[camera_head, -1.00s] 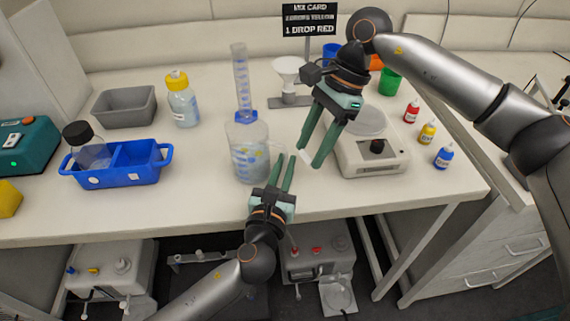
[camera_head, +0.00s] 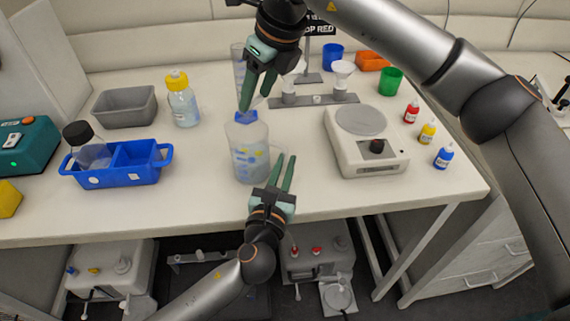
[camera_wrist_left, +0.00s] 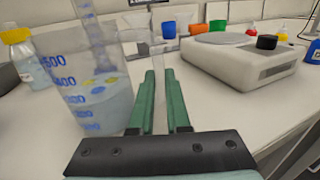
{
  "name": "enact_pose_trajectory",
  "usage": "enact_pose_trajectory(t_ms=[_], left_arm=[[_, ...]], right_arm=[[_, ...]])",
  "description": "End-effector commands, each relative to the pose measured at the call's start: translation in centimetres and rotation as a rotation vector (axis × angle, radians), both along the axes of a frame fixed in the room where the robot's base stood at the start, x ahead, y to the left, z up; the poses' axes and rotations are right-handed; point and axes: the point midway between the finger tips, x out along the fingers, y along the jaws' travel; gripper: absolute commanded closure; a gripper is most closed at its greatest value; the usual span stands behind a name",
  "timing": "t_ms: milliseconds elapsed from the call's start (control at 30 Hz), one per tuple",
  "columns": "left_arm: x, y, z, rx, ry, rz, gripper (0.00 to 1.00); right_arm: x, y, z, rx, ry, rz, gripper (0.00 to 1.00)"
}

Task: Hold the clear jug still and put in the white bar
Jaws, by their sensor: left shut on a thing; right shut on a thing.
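The clear jug (camera_head: 250,158) stands upright on the bench, with blue markings and some liquid inside. It also shows at the left in the left wrist view (camera_wrist_left: 85,85). My left gripper (camera_head: 285,172) is at the jug's right side, shut on what looks like its clear handle, which hardly shows between the fingers (camera_wrist_left: 163,95). My right gripper (camera_head: 256,98) points down above the jug's mouth, its fingertips just over the rim. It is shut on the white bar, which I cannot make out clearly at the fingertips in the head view.
A measuring cylinder with a blue foot (camera_head: 245,117) stands right behind the jug. A white stirrer plate (camera_head: 365,145) stands to the right, a funnel stand (camera_head: 315,99) behind. A blue rack (camera_head: 118,174) and yellow-capped bottle (camera_head: 183,105) stand left. The bench front is clear.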

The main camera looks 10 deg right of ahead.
Motion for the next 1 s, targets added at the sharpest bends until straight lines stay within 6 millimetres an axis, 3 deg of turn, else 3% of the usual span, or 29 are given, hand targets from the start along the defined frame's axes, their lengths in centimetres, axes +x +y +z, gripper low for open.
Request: enact_pose_trajectory(t_ms=[400, 833, 867, 1000], left_arm=[[0.0, 0.0, 0.0, 0.0, 0.0, 0.0, 1.0], [0.0, 0.0, 0.0, 0.0, 0.0, 0.0, 1.0], [0.0, 0.0, 0.0, 0.0, 0.0, 0.0, 1.0], [0.0, 0.0, 0.0, 0.0, 0.0, 0.0, 1.0]], right_arm=[[0.0, -0.1, -4.7, 0.0, 0.002, 0.002, 0.98], [0.0, -0.1, -5.5, -0.001, 0.001, 0.002, 0.98], [0.0, -0.1, -5.5, -0.001, 0.001, 0.002, 0.44], [0.0, -0.1, -5.5, -0.001, 0.001, 0.002, 0.29]])
